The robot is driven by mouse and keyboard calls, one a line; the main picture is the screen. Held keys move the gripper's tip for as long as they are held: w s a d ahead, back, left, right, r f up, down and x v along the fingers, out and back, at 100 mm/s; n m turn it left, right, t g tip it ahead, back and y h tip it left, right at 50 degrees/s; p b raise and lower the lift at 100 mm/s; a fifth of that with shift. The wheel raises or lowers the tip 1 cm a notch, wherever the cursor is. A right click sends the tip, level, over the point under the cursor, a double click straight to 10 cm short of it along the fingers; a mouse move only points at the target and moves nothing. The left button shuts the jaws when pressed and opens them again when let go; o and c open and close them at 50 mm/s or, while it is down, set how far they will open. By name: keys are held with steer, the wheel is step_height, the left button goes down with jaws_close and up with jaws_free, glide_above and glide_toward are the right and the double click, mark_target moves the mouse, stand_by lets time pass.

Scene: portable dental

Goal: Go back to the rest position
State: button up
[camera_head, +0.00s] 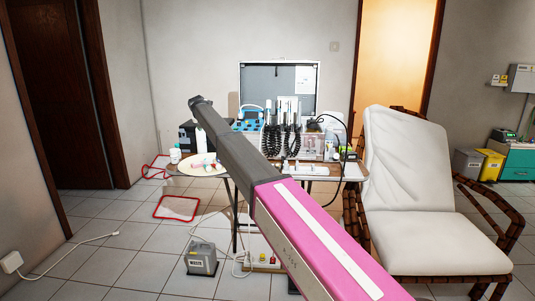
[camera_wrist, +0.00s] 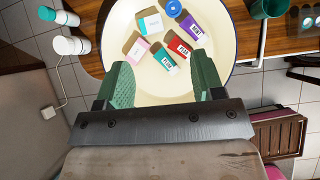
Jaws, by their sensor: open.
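My gripper (camera_wrist: 163,80) shows in the wrist view with two green ridged fingers spread wide apart. It is open, with nothing between the fingers. It is over the near part of a round cream tray (camera_wrist: 150,92) with a dark rim. Several small boxes lie in the tray beyond the fingertips, among them a red box (camera_wrist: 180,49) and a purple box (camera_wrist: 191,28). In the head view my pink and grey arm reaches up and left across the picture towards the table, and my gripper cannot be made out there. The tray (camera_head: 188,170) shows at the table's left side.
A dental case with an open lid (camera_head: 278,88) and black coiled hoses stands on the table. A white reclining chair (camera_head: 420,190) is at right. A grey box (camera_head: 201,258) and cables lie on the floor.

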steer(key=s+d+f+m+g, duration=0.2)
steer(key=s+d+f+m, duration=0.7)
steer(key=d+f, duration=0.55)
steer(key=s+d+f+m+g, duration=0.2)
steer(key=s+d+f+m, duration=0.5)
steer(key=s+d+f, duration=0.75)
steer(key=s+d+f+m+g, duration=0.1)
steer(key=s+d+f+m, duration=0.2)
steer(key=s+d+m, duration=0.3)
steer(key=s+d+f+m+g, duration=0.1)
steer(key=s+d+f+m, duration=0.3)
steer(key=s+d, duration=0.5)
steer(key=s+d+f+m+g, duration=0.1)
steer(key=s+d+f+m, duration=0.2)
steer(key=s+d+m, duration=0.4)
steer(key=s+m, duration=0.1)
steer(key=s, duration=0.7)
steer(key=shift+d+f+m+y, duration=0.2)
steer(key=shift+m+y, duration=0.1)
steer(key=shift+m, duration=0.1)
